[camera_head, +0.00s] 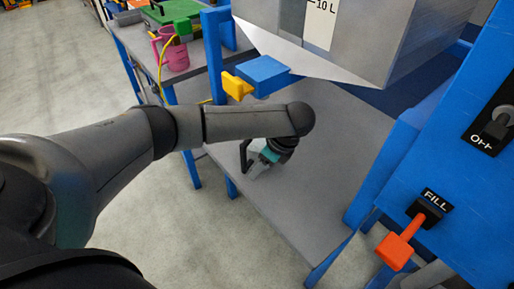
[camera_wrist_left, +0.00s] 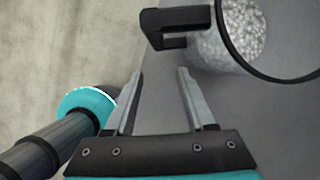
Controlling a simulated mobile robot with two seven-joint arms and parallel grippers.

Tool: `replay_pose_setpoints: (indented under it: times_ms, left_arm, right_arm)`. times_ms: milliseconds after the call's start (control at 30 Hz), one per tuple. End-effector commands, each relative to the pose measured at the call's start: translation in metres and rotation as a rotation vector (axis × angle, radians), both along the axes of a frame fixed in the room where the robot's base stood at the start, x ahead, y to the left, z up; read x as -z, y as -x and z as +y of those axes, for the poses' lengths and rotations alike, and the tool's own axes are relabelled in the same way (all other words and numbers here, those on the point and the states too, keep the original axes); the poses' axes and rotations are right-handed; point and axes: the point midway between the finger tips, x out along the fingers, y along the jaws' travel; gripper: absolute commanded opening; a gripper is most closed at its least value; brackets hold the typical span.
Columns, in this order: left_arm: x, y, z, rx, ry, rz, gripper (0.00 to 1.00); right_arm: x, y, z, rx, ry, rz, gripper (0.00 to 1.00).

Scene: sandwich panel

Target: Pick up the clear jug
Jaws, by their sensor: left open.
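The clear jug (camera_wrist_left: 232,38) shows in the left wrist view at the upper right, cut off by the frame edge. It has a black rim and a black handle (camera_wrist_left: 172,22) that points left. My left gripper (camera_wrist_left: 160,75) is open and empty, with its fingertips just short of the handle and apart from it. In the head view my left gripper (camera_head: 258,166) is low over the grey shelf (camera_head: 310,185), partly hidden under my forearm. The jug is mostly hidden there and I cannot make it out clearly. My right gripper is not in view.
A grey tank (camera_head: 340,40) marked 10 L overhangs the shelf, with a blue and yellow tap (camera_head: 240,86) above my forearm. A blue panel with an orange FILL lever (camera_head: 397,250) stands right. A pink jug (camera_head: 174,52) sits on another table. The shelf's front is clear.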

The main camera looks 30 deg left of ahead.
Motion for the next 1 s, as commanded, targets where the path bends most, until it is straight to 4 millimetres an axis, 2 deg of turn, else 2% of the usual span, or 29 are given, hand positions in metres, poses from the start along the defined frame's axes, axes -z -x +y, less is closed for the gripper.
replay_pose_setpoints:
  times_ms: [333,467,700,1000]
  left_arm:
    - [0.001,0.000,0.050,-0.003,-0.002,-0.001,0.55]
    - [0.011,0.000,0.052,0.001,-0.001,-0.001,0.55]
    - [0.011,0.000,0.052,0.001,0.000,-0.002,0.55]
    - [0.011,0.000,0.052,0.000,-0.001,-0.001,0.21]
  right_arm:
    - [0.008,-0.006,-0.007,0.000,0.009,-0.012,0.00]
    - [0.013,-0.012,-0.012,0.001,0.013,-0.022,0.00]
    - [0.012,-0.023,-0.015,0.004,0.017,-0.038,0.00]
    - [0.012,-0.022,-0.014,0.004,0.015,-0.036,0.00]
